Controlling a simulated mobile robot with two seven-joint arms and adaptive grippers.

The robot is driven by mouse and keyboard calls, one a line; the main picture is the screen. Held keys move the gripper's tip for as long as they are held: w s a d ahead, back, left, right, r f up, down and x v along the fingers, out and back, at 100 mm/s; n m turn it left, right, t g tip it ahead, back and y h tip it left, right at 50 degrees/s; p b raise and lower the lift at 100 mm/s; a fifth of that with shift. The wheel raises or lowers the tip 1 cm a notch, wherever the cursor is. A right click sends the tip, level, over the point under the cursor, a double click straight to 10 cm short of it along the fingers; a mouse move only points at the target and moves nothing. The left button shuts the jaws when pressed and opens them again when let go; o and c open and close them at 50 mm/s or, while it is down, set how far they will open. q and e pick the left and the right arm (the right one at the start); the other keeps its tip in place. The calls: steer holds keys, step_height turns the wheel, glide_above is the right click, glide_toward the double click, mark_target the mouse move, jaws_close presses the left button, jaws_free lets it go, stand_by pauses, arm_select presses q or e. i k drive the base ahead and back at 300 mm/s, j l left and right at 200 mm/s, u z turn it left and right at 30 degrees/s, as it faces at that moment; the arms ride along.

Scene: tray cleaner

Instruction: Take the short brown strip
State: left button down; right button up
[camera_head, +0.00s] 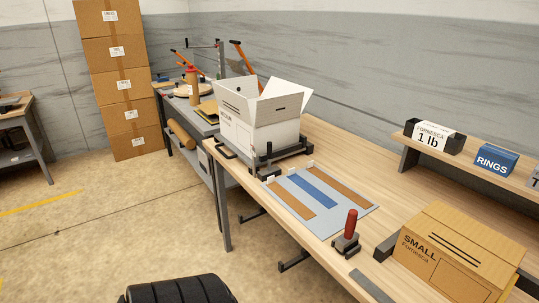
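A light grey-blue tray (330,222) lies flat on the wooden workbench. Two brown strips and one blue strip lie side by side on it. Nothing covers the strips. Neither of my grippers is in view.
A red-handled tool (351,228) stands just in front of the tray. An open white box (258,130) in a dark fixture is behind it. A closed SMALL carton (450,250) sits to the right. A raised shelf (470,157) holds labelled boxes. Bench between tray and shelf is clear.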

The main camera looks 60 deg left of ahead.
mark_target(301, 209)
steer(key=u, duration=1.8)
steer(key=i+j+z, duration=0.25)
steer(key=z, duration=0.2)
steer(key=i+j+z, duration=0.2)
steer(key=j+z, duration=0.25)
steer(key=i+j+z, duration=0.15)
steer(key=j+z, duration=0.15)
steer(key=z, duration=0.15)
